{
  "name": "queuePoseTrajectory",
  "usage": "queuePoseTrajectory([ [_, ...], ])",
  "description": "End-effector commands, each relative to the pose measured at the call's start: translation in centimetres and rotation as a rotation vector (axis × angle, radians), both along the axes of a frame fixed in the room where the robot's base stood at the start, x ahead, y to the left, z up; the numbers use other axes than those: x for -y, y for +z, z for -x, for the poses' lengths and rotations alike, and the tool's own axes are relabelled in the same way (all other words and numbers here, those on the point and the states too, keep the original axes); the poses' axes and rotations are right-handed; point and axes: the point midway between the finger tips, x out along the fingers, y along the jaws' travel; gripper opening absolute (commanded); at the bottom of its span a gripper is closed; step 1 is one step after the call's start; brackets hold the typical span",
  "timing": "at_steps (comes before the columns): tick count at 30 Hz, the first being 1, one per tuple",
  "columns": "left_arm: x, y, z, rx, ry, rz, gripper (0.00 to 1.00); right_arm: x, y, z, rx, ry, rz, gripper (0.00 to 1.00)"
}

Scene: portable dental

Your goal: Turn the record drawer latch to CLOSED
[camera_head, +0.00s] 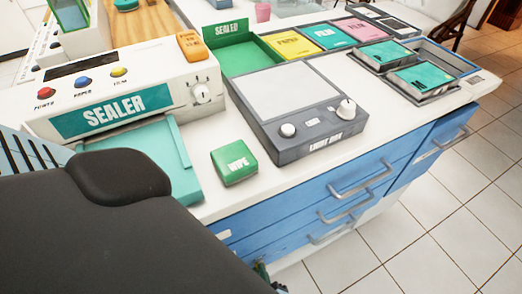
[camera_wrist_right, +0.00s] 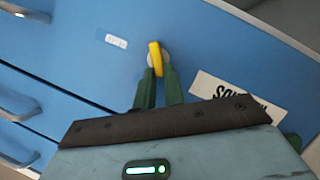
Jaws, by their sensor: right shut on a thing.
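The latch (camera_wrist_right: 154,55) is a yellow lever on a round grey base on a blue drawer front (camera_wrist_right: 75,55), seen in the right wrist view. The lever points nearly straight up in that picture. My right gripper (camera_wrist_right: 158,76) has its green fingers shut on the lever's lower part. In the head view only a small bit of my right gripper (camera_head: 262,272) shows at the bottom edge, and the latch is hidden there. A small white label (camera_wrist_right: 116,41) is left of the latch; its print is too small to read. My left gripper is not in view.
A white label (camera_wrist_right: 235,97) beginning "SO" is partly hidden by my gripper. Grey drawer handles (camera_head: 360,179) stick out from the blue cabinet. The white counter (camera_head: 222,207) holds a sealer (camera_head: 130,95), a light box (camera_head: 300,105) and a wipe box (camera_head: 233,165). A dark padded shape (camera_head: 110,240) fills the lower left.

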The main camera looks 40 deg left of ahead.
Motion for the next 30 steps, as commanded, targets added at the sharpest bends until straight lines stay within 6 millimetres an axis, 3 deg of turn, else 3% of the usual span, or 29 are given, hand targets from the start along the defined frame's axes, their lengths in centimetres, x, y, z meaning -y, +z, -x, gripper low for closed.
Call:
queuePoseTrajectory([
  [13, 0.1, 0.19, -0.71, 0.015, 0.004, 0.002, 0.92, 0.01, -0.06, 0.07, 0.009, 0.0, 0.005, 0.0],
  [14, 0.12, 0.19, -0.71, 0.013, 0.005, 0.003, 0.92, 0.01, -0.06, 0.07, 0.009, 0.0, 0.005, 0.15],
  [18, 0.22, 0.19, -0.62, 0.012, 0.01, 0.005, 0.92, 0.01, -0.06, 0.05, 0.009, 0.0, 0.005, 0.33],
  [30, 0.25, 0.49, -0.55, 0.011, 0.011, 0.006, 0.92, 0.7, 0.24, 0.5, 0.009, 0.0, 0.005, 0.33],
])
